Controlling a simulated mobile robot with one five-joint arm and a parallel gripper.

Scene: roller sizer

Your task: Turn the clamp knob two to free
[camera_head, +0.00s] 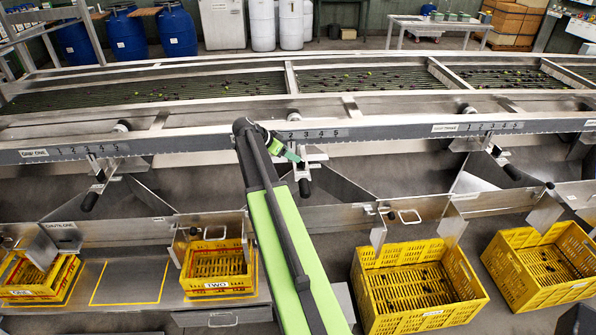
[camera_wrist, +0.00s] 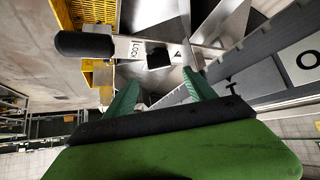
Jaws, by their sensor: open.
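My gripper (camera_head: 291,155) is at the front rail, beside the second bracket. In the wrist view its two green fingers (camera_wrist: 159,78) are spread, with nothing held. A dark, square-looking knob (camera_wrist: 158,60) sits between and just beyond the fingertips, on a pale metal plate with lettering that seems to read LOCK. I cannot tell whether the fingers touch it. A black-gripped lever (camera_wrist: 85,44) extends left from that plate; in the head view its black end (camera_head: 304,187) hangs below the rail.
The long rail (camera_head: 215,142) carries number scales and similar levers at left (camera_head: 90,200) and right (camera_head: 512,172). Metal chutes slope below. A yellow crate labelled TWO (camera_head: 218,291) and other yellow crates (camera_head: 410,318) stand beneath. Roller beds (camera_head: 380,79) with small fruit lie behind.

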